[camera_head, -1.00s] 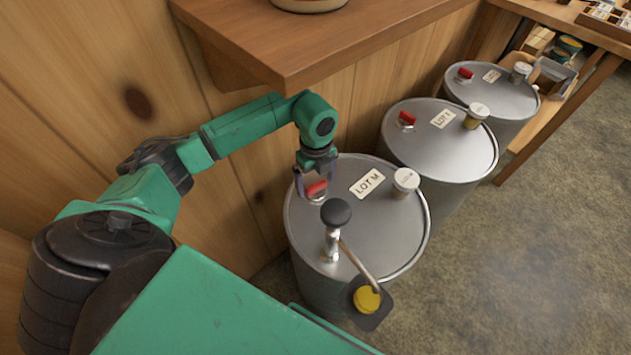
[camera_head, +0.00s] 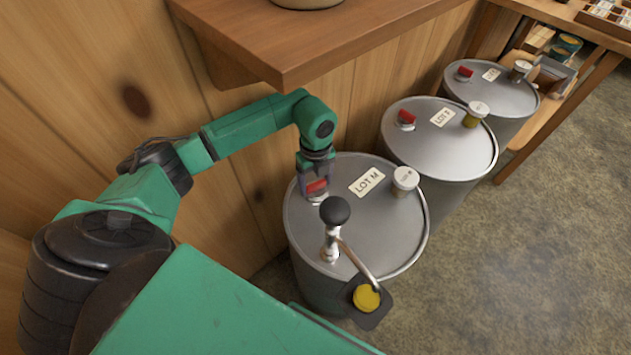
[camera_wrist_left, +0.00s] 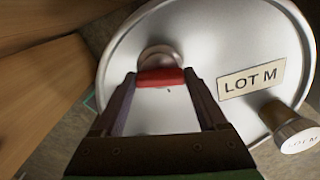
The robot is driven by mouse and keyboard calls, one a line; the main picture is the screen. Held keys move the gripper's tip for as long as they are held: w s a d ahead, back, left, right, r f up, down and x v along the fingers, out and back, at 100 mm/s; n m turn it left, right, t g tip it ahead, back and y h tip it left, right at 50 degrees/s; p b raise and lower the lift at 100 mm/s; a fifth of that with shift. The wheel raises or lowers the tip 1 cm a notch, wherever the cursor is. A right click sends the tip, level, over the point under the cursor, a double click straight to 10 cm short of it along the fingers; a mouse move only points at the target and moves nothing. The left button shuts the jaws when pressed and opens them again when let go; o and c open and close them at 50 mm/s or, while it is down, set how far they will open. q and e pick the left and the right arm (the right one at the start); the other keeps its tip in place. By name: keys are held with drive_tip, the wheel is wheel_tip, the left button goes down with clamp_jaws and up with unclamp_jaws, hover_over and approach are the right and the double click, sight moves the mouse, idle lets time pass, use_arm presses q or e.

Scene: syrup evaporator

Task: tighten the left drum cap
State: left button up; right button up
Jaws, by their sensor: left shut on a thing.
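The left drum (camera_head: 385,235) is a grey metal barrel labelled LOT M, nearest me. Its red cap (camera_head: 317,186) sits on a pale round fitting near the left rim of the lid. My left gripper (camera_head: 316,183) points down at it, with the fingers shut on the cap's red bar. In the left wrist view the red cap (camera_wrist_left: 160,77) lies between the two fingertips, above the round fitting (camera_wrist_left: 159,56), and the fingers touch its ends. The cap's underside and thread are hidden. My right gripper is not in view.
A dark-knobbed tap (camera_head: 334,214) stands on the lid close to the gripper. Its pipe leads to a dark plate with a yellow disc (camera_head: 367,297). A white-topped cap (camera_head: 405,179) is at right. A wooden shelf (camera_head: 300,45) overhangs behind. Two similar drums stand beyond.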

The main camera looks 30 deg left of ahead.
sight(315, 184)
use_arm(q)
drive_tip(key=m+b, duration=0.1)
drive_tip(key=m, duration=0.2)
drive_tip(key=shift+m, duration=0.4)
drive_tip(key=m+b, duration=0.2)
drive_tip(key=m, duration=0.2)
drive_tip(key=shift+m, duration=0.3)
drive_tip(key=m+b, duration=0.1)
drive_tip(key=m, duration=0.3)
drive_tip(key=shift+m+b, duration=0.6)
drive_tip(key=shift+m, duration=0.7)
drive_tip(key=o, duration=1.3)
drive_tip(key=shift+r, duration=0.1)
wheel_tip(315, 184, up, 14)
drive_tip(key=shift+r, duration=0.25)
